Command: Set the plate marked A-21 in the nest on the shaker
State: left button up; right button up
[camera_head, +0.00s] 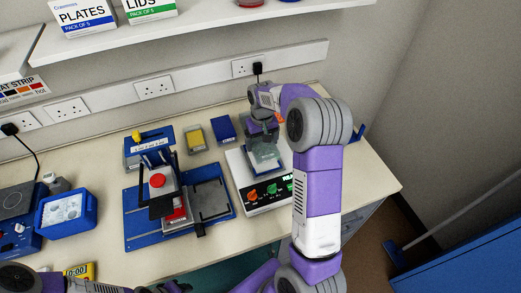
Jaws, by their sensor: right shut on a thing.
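My right gripper (263,138) is shut on a clear, pale teal plate (266,158) at the white unit with coloured knobs, which looks like the shaker (255,203). The plate is over a blue-edged area on top of the unit. I cannot tell whether it rests there or hangs just above. No A-21 mark is readable. The nest is mostly hidden by the plate and gripper. Part of my left arm (28,280) shows at the bottom left edge; its jaws cannot be made out.
A blue-based device with a red knob (157,181) stands left of the shaker. A yellow box (195,138) and a blue box (223,129) lie behind. A blue tub (66,213) and a yellow timer (80,270) are at left. A shelf (200,22) overhangs the bench's back.

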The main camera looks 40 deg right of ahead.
jog(key=shift+w+f, duration=0.1)
jog(key=shift+f, duration=2.4)
jog(key=shift+f, duration=0.2)
jog(key=o, duration=0.8)
jog(key=shift+c, duration=0.2)
jog(key=shift+r, duration=0.25)
notch_tip(320, 180, up, 12)
jog(key=shift+p, duration=0.35)
